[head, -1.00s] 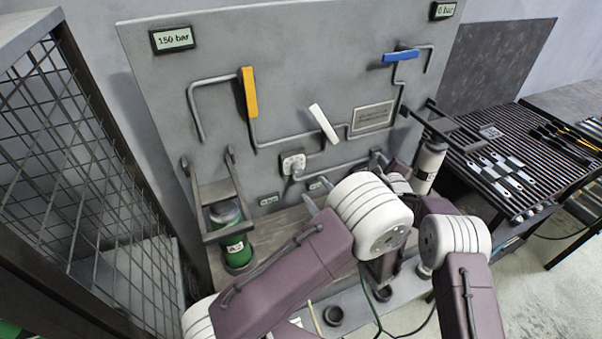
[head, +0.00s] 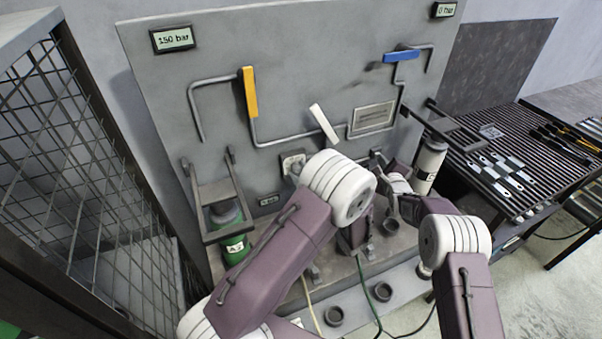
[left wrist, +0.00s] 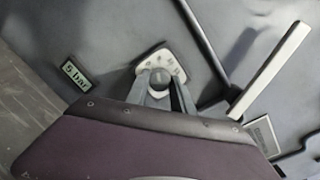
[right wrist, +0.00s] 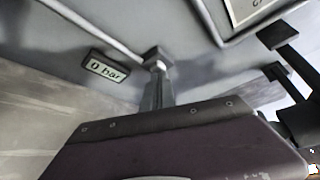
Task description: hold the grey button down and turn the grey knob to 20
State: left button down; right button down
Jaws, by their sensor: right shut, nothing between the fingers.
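The grey knob (left wrist: 160,78) sits on a pale plate with marks in the left wrist view; the marks are too small to read. In the head view the plate (head: 292,162) is partly hidden by my left arm. My left gripper (left wrist: 160,88) has its fingers spread, one on each side of the knob; firm contact is not clear. The grey button (right wrist: 157,54) is on the panel in the right wrist view. My right gripper (right wrist: 158,80) is shut and empty, with its tips at the button; whether the button is pressed in cannot be told.
A white lever (left wrist: 270,70) stands close right of the knob. A yellow lever (head: 249,92) and a blue lever (head: 401,57) are higher on the panel. Displays read 150 bar (head: 173,39), 5 bar (left wrist: 76,75) and 0 bar (right wrist: 104,69). A green cylinder (head: 229,228) stands lower left.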

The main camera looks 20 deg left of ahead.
pick_arm(q)
jog(key=shift+m, duration=0.4)
jog(key=m+t, duration=0.1)
jog(key=m, duration=0.7)
jog(key=m+t, duration=0.1)
jog(key=m, duration=0.7)
jog(key=m+t+h, duration=0.1)
jog(key=m, duration=0.7)
jog(key=shift+s+a+m, duration=0.2)
jog(key=shift+s+m, duration=0.05)
jog(key=shift+m, duration=0.05)
jog(key=c, duration=1.1)
grip_release()
jog(key=shift+d, duration=0.1)
